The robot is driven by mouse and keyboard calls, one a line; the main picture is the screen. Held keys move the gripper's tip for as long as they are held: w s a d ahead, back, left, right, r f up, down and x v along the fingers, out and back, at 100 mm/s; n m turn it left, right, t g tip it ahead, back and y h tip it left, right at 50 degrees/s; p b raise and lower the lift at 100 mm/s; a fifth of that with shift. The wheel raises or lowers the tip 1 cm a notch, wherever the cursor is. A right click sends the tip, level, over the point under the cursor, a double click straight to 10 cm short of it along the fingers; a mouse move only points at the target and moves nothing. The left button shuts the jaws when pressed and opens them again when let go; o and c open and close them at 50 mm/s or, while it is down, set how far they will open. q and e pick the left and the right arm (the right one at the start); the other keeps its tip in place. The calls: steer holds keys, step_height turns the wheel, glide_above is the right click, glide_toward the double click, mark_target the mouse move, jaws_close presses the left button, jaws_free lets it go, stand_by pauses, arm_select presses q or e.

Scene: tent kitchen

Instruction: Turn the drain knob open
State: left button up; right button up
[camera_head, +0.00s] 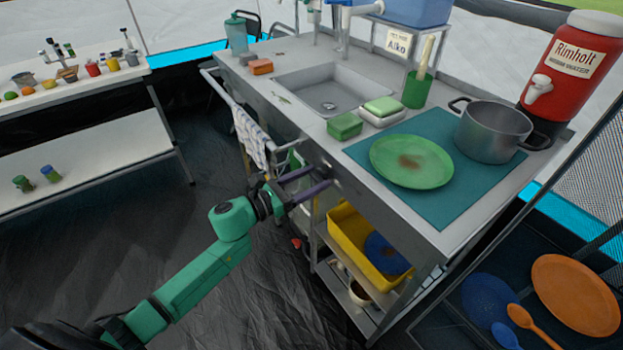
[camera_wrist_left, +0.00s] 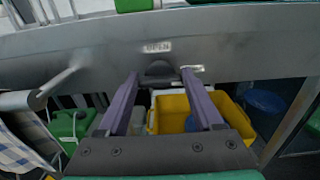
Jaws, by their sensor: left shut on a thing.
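The drain knob (camera_wrist_left: 158,69) is a small dark knob on the front panel of the steel sink counter. A pale plate reading OPEN (camera_wrist_left: 157,46) is above it, and another small pale plate is to its right in the left wrist view. My left gripper (camera_head: 322,177) is at the counter's front face. Its two purple fingers reach either side of the knob and are shut on it. In the head view the knob is mostly hidden by the fingers. My right gripper is in neither view.
The sink basin (camera_head: 333,90) is in the countertop above. A green plate (camera_head: 411,160) and a pot (camera_head: 492,132) stand on a teal mat. A yellow tub (camera_head: 352,237) is on the shelf below the gripper. A checked towel (camera_head: 249,137) hangs at the left rail.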

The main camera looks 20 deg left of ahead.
arm_select(q)
steer(key=shift+n, duration=0.3)
steer(key=n, duration=0.3)
steer(key=n+p, duration=0.1)
steer(key=n, duration=0.4)
steer(key=shift+w+a, duration=0.1)
steer(key=n+p, duration=0.1)
steer(key=n, duration=0.4)
steer(key=shift+p, duration=0.35)
steer(key=shift+f+n+p, duration=0.2)
steer(key=shift+n+p, duration=0.55)
steer(key=shift+n, duration=1.45)
steer(key=o, duration=1.4)
steer(key=shift+c, duration=0.2)
steer(key=shift+a, duration=0.1)
